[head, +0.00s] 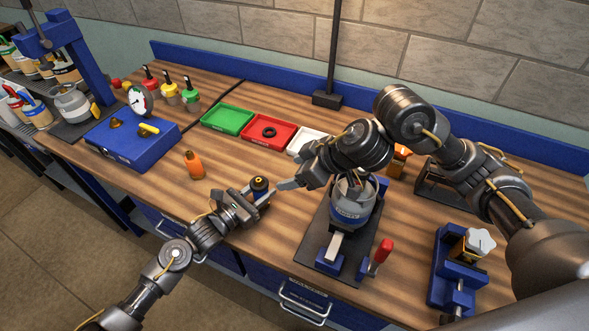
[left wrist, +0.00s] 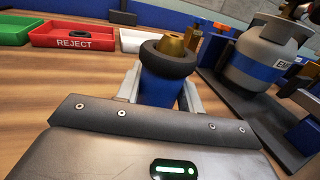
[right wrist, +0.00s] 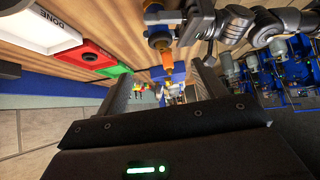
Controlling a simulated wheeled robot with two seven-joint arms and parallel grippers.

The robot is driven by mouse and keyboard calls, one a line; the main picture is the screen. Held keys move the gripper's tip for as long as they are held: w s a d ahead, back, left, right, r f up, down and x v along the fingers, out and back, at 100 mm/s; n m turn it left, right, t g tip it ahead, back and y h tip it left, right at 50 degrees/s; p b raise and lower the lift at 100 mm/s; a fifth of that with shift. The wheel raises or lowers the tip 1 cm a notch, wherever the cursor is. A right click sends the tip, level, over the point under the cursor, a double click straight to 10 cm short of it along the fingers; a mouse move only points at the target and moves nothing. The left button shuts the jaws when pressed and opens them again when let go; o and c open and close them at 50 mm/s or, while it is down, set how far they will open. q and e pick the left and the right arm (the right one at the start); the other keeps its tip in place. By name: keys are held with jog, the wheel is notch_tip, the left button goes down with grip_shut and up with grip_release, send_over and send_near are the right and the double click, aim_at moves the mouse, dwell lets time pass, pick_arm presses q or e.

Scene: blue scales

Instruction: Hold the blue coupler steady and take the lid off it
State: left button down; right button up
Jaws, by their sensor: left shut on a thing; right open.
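The blue coupler (left wrist: 163,88) stands upright between the fingers of my left gripper (left wrist: 160,95), which is shut on its blue body. A thick black ring (left wrist: 168,60) sits around its top, with a brass-coloured piece in the middle. I cannot tell which of these parts is the lid. In the head view the coupler's dark top (head: 259,184) shows above my left gripper near the table's front. My right gripper (head: 283,186) is open and empty, just right of the coupler and apart from it. In the right wrist view the coupler's top (right wrist: 159,39) lies beyond the open fingers.
An orange coupler (head: 194,166) stands behind left. Green (head: 222,119), red (head: 285,142) and white (head: 302,145) trays are at the back; the red one holds a black ring.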

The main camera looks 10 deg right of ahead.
aim_at(261, 181)
jog(key=x, duration=1.2)
jog(key=shift+a, duration=0.15)
jog(key=c, duration=1.2)
jog(key=shift+r, duration=0.35)
jog(key=shift+r, duration=0.8)
jog(key=shift+r, duration=0.1)
